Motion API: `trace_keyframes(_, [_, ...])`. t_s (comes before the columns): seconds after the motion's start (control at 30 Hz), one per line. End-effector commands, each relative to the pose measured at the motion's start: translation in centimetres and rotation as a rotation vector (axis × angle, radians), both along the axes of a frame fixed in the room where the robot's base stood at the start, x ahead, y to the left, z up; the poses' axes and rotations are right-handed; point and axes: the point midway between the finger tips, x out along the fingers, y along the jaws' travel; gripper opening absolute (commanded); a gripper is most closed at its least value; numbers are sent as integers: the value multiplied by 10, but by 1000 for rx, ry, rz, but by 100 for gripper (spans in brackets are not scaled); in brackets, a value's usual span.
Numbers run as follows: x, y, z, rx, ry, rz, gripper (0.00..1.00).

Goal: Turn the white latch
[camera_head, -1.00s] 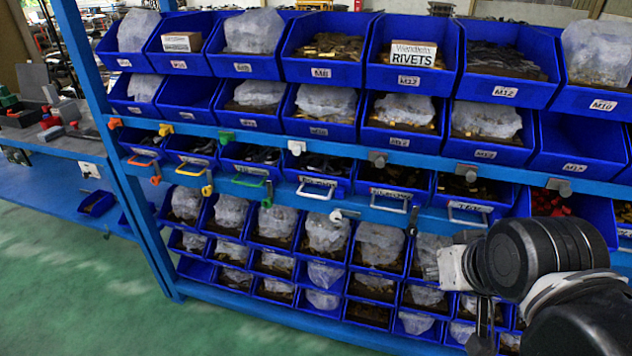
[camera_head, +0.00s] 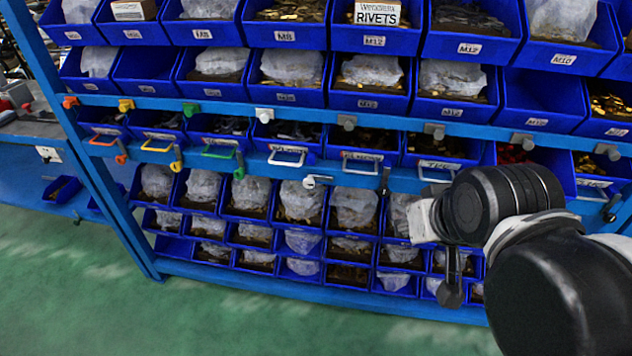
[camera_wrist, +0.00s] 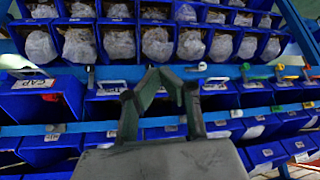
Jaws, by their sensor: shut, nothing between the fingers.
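The white latch (camera_head: 312,181) sits on the lower blue rail, below and right of a white drawer handle (camera_head: 287,157). It also shows in the wrist view (camera_wrist: 202,66), right of my fingers. My gripper (camera_head: 452,290) is right of and lower than the latch in the head view, partly hidden by my wrist. In the wrist view my gripper (camera_wrist: 168,72) has its fingers shut and empty, apart from the latch in the picture. Whether the latch has been turned, I cannot tell.
A white knob (camera_head: 265,115) is on the upper rail. Blue bins (camera_head: 545,100) fill the rack. Green floor (camera_head: 200,310) is clear in front.

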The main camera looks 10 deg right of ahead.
Motion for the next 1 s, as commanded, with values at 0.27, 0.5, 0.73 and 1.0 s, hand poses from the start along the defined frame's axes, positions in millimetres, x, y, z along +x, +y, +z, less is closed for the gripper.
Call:
trace_keyframes(0.27, [8, -1, -8, -30, 0, 4, 27])
trace_keyframes(0.5, [50, -4, -39, -182, -23, 12, 45])
trace_keyframes(0.73, [97, 3, -68, -348, -88, 19, 45])
trace_keyframes(1.0, [148, 29, -99, -521, -213, 33, 45])
